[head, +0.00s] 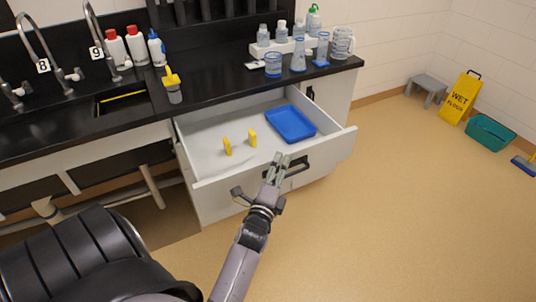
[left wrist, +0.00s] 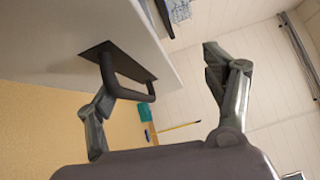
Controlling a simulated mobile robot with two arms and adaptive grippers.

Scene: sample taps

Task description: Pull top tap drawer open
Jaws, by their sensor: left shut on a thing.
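The top drawer (head: 205,165), white with a grey front, stands pulled well out under the black counter. Its black handle (head: 299,168) is on the drawer front. My left gripper (head: 276,168) is at the left part of this handle, with its fingers pointing up along the front. In the left wrist view, the handle (left wrist: 128,88) is a dark loop on a dark plate, between the gripper's fingers (left wrist: 155,85) and close to the left one. The gripper is shut on the handle; the exact contact is hard to see. My right gripper is not in view.
The drawer holds a blue tray (head: 290,124) and two small yellow objects (head: 240,142). Bottles, beakers and sink taps (head: 70,72) stand on the counter (head: 215,90). A yellow wet-floor sign (head: 461,98) and teal bin (head: 490,132) stand right. The floor before the drawer is clear.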

